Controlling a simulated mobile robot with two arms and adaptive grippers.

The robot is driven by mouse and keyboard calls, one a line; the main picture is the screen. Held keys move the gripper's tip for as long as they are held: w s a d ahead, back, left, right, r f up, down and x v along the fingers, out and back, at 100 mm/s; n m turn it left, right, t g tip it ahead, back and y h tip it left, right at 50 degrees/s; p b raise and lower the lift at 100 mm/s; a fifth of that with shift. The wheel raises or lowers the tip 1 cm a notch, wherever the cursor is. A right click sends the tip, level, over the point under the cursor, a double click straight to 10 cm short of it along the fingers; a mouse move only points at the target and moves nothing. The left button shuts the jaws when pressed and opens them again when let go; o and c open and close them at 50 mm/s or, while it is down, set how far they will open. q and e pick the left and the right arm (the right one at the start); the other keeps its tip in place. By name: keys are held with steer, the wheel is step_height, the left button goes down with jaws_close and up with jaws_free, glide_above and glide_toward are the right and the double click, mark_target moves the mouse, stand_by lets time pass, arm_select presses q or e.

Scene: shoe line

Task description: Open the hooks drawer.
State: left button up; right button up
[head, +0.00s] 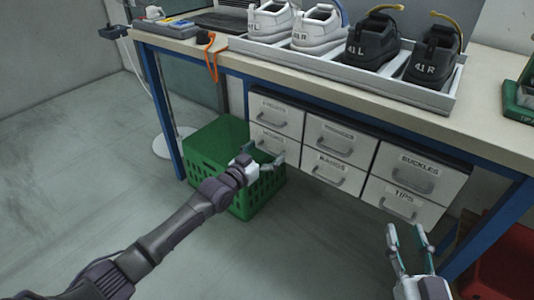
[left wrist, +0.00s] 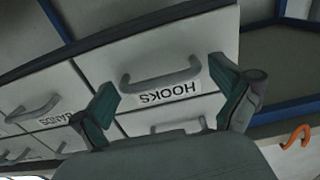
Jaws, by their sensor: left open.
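The hooks drawer (head: 268,142) is the lower left drawer of the white drawer unit under the bench and looks shut. In the left wrist view its label is upside down, and its grey bar handle (left wrist: 160,76) lies between my fingers. My left gripper (head: 263,157) is open in front of this drawer; it also shows in the left wrist view (left wrist: 163,88), with a finger on either side of the handle. I cannot tell whether the fingers touch it. My right gripper (head: 405,234) is open and empty, low in front of the tips drawer (head: 403,203).
A green crate (head: 215,150) stands on the floor below and behind my left gripper. Several labelled drawers surround the hooks drawer, including buckles (head: 420,167). Blue bench legs (head: 163,98) flank the area. Shoes stand in a tray (head: 300,63) on the bench. The floor at left is clear.

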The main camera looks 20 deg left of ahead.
arm_select(q)
steer(key=shift+w+d, duration=0.1)
steer(key=shift+w, duration=0.15)
arm_select(e)
steer(key=shift+r, duration=0.4)
arm_select(q)
steer(key=shift+c, duration=0.3)
